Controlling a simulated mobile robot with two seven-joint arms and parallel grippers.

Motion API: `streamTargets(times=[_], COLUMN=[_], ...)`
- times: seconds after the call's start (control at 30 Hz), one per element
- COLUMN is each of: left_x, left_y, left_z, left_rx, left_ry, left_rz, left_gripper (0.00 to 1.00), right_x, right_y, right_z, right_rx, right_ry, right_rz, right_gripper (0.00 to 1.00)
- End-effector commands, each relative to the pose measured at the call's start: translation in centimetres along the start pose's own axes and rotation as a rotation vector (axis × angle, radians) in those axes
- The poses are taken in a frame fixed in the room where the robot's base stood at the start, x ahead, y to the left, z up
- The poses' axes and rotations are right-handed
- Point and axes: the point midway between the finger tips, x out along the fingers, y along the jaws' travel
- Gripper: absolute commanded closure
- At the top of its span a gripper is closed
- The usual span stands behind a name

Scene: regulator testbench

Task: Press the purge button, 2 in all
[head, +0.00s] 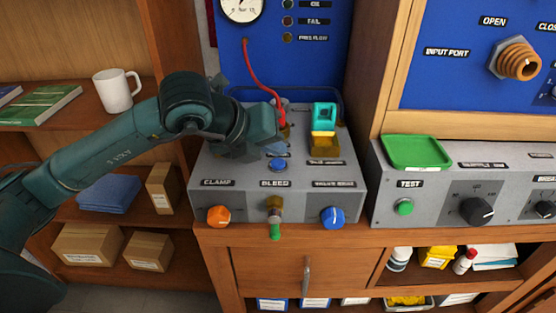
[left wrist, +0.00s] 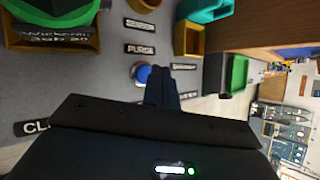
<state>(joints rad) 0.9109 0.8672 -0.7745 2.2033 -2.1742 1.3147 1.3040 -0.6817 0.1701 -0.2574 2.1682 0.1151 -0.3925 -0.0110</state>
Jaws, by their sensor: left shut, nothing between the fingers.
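The blue purge button (head: 277,165) sits on the top of the grey bench box (head: 230,187). In the left wrist view the blue button (left wrist: 141,74) is beside the PURGE label (left wrist: 140,48). My left gripper (head: 276,149) is shut and empty, just behind the button in the head view. In the left wrist view its dark fingertips (left wrist: 160,84) appear right beside the button and overlap its edge. I cannot tell whether they touch it. My right gripper is not in view.
The box front has an orange CLAMP knob (head: 218,216), a green-tipped BLEED valve (head: 275,222) and a blue knob (head: 333,216). A teal and yellow part (head: 324,117) stands at the back right. A red hose (head: 262,82) hangs behind my gripper. A green tray (head: 411,152) lies right.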

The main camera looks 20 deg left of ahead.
Motion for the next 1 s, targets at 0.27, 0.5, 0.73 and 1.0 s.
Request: streamTargets(times=[0.27, 0.5, 0.73, 1.0], left_x=[0.0, 0.0, 0.01, 0.51], left_y=[0.0, 0.01, 0.01, 0.36], left_z=[0.0, 0.0, -0.01, -0.35], left_rx=[0.0, 0.0, 0.0, 0.0], left_ry=[0.0, 0.0, 0.0, -0.001], left_rz=[0.0, 0.0, 0.0, 0.0], left_gripper=[1.0, 1.0, 1.0, 1.0], right_x=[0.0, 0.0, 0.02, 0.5], right_y=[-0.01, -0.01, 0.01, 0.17], right_z=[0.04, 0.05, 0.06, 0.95], right_rx=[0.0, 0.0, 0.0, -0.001], right_ry=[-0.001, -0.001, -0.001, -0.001], right_rz=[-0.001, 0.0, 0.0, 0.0], right_gripper=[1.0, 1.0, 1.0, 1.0])
